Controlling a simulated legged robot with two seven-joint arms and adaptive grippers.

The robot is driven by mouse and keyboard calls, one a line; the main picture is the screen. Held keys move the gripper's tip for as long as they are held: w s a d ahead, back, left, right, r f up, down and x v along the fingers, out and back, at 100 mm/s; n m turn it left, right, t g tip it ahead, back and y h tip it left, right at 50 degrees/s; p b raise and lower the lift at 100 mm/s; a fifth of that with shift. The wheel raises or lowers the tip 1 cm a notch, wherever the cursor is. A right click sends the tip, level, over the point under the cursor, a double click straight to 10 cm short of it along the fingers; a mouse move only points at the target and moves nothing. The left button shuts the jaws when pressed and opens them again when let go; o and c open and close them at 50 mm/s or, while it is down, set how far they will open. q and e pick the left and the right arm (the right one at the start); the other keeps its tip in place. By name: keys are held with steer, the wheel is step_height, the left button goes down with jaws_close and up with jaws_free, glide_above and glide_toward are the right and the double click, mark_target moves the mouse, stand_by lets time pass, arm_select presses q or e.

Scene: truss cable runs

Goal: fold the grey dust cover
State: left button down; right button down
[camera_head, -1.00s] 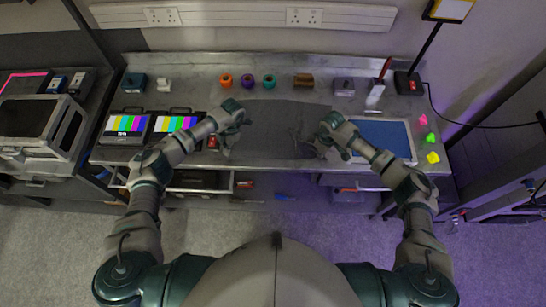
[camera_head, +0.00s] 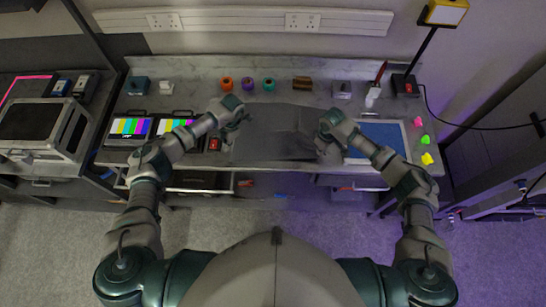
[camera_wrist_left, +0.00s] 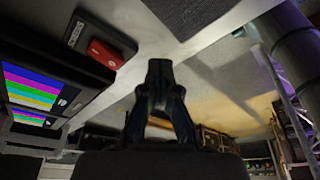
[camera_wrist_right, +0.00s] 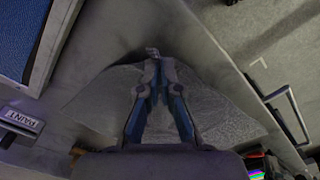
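The grey dust cover (camera_head: 283,118) lies dark and uneven on the workbench between my two grippers, with a darker fold or shadow on its right front part. My left gripper (camera_head: 236,122) is left of the cover. In the left wrist view its fingers (camera_wrist_left: 160,72) meet with nothing visible between them, and the cover's edge (camera_wrist_left: 195,14) shows beyond. My right gripper (camera_head: 321,147) is at the cover's right side. In the right wrist view its fingers (camera_wrist_right: 157,72) are closed together, with cover cloth (camera_wrist_right: 215,105) on both sides and a small pale bit at the tips. They appear to pinch the cloth.
Two colour-bar monitors (camera_head: 130,127) and a red-buttoned box (camera_head: 214,144) are to the left. A blue-topped tray (camera_head: 384,137) is close to the right gripper. Coloured spools (camera_head: 248,84) line the back. An open drawer (camera_head: 205,182) juts out at the front left.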

mark_target(238, 159)
arm_select(q)
steer(key=shift+f, duration=0.1)
steer(key=c, duration=0.7)
jaws_free()
steer(key=c, duration=0.3)
steer(key=s+d+f+h, duration=0.2)
steer(key=f, duration=0.1)
steer(key=shift+s+f+t+h, duration=0.15)
steer(key=shift+s+t+h, duration=0.05)
steer(key=shift+t+h, duration=0.1)
steer(key=s+t+h, duration=0.1)
steer(key=s+f+h, duration=0.1)
steer(key=h, duration=0.1)
steer(key=shift+s+f+t, duration=0.1)
steer(key=shift+s+t, duration=0.1)
steer(key=shift+t, duration=0.2)
steer(key=s+a+r+t+h, duration=0.3)
steer(key=a+r+t, duration=0.2)
steer(key=r, duration=0.1)
steer(key=x, duration=0.9)
steer(key=shift+w+d+r, duration=0.3)
steer(key=shift+w, duration=0.05)
